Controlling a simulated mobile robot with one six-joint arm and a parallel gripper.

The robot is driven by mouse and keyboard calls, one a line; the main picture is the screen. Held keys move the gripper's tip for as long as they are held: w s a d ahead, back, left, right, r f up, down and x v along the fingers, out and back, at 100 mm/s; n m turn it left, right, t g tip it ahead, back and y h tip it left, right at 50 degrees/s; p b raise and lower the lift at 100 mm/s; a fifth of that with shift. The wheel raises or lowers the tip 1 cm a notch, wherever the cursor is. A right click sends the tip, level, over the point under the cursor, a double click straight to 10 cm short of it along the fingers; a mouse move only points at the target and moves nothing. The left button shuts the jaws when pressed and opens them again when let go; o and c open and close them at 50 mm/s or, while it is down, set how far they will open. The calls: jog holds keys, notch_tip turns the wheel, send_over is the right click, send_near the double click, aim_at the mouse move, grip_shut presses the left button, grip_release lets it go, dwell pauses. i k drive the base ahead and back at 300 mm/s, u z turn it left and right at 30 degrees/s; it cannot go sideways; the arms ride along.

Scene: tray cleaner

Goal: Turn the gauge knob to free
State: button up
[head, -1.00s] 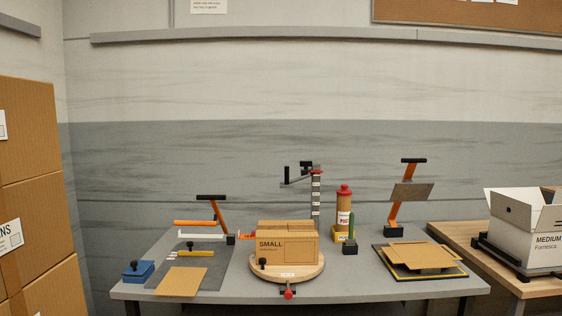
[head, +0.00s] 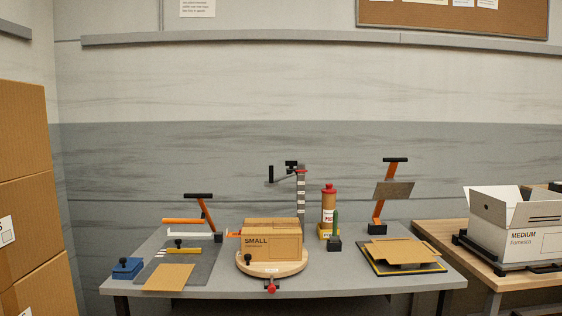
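A tall post (head: 301,205) with light scale marks stands behind the small box, with a black crank arm and a red part near its top. A yellow bar (head: 184,250) with a small black knob (head: 178,242) lies on the grey mat (head: 208,262) at the left of the table. Another black knob (head: 247,259) stands at the left front of the round wooden turntable (head: 272,269), and a red knob (head: 271,289) sits below its front. I cannot tell for sure which is the gauge knob, nor read any setting. My gripper is not in view.
The grey table (head: 330,283) also holds a box marked SMALL (head: 270,247), a blue block (head: 127,268), orange-handled tools, a red-capped bottle (head: 328,208) and cardboard sheets (head: 400,250). Stacked cartons (head: 22,180) stand at left, a MEDIUM box (head: 515,225) at right.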

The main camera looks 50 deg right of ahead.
aim_at(290, 164)
jog(key=u, duration=0.1)
jog(key=k, duration=1.15)
jog(key=z, duration=0.6)
jog(key=i, duration=1)
jog(key=u, duration=0.1)
